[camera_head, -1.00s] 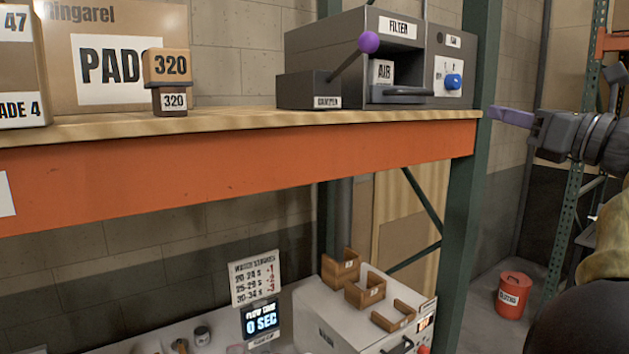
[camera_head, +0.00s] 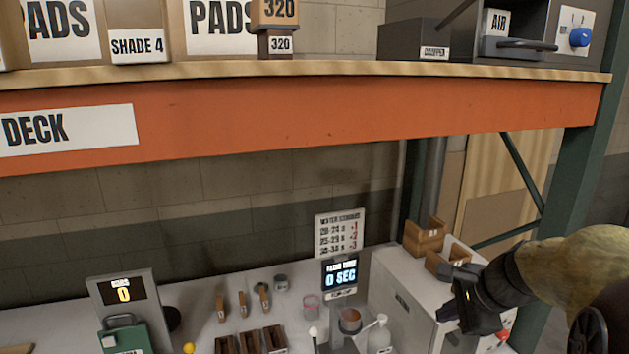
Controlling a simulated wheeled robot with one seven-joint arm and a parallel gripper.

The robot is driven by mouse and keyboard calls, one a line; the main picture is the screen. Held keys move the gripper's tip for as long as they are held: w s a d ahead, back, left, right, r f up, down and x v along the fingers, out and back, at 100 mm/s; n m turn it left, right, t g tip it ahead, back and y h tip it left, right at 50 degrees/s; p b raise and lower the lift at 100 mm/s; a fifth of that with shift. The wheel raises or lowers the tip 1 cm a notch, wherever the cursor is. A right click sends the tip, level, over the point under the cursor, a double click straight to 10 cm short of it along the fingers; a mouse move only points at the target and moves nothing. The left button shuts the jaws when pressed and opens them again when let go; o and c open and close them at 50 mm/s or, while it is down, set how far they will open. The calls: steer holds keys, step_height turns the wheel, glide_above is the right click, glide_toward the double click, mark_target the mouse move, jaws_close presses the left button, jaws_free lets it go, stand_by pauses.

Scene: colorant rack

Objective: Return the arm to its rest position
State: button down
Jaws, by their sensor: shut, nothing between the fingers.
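My gripper (camera_head: 452,308) is a dark shape at the right, at the end of my arm with its olive sleeve. It is shut and empty, and its purple fingertips cannot be made out from this angle. It appears in front of the white cabinet (camera_head: 395,300) on the lower bench, and its distance from the cabinet is unclear.
The orange shelf beam (camera_head: 300,115) crosses above the lower bench, with a green post (camera_head: 580,180) at the right. The shelf carries boxes and a grey filter unit (camera_head: 410,38). The bench holds a timer display (camera_head: 341,274), wooden holders (camera_head: 424,236), a scale (camera_head: 122,300) and small tools.

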steer(key=s+a+f+n+g+h, duration=0.1)
steer(key=s+a+f+n, duration=0.4)
steer(key=f+n, duration=0.2)
steer(key=s+a+f+n+g+h, duration=0.2)
steer(key=s+a+f+n, duration=0.2)
steer(key=n, duration=0.7)
step_height(320, 180, down, 4)
steer(key=s+b, duration=0.1)
steer(key=s, duration=0.1)
steer(key=shift+s+a, duration=0.3)
steer(key=shift+a, duration=0.1)
steer(key=shift+w, duration=0.1)
steer(key=shift+r, duration=0.1)
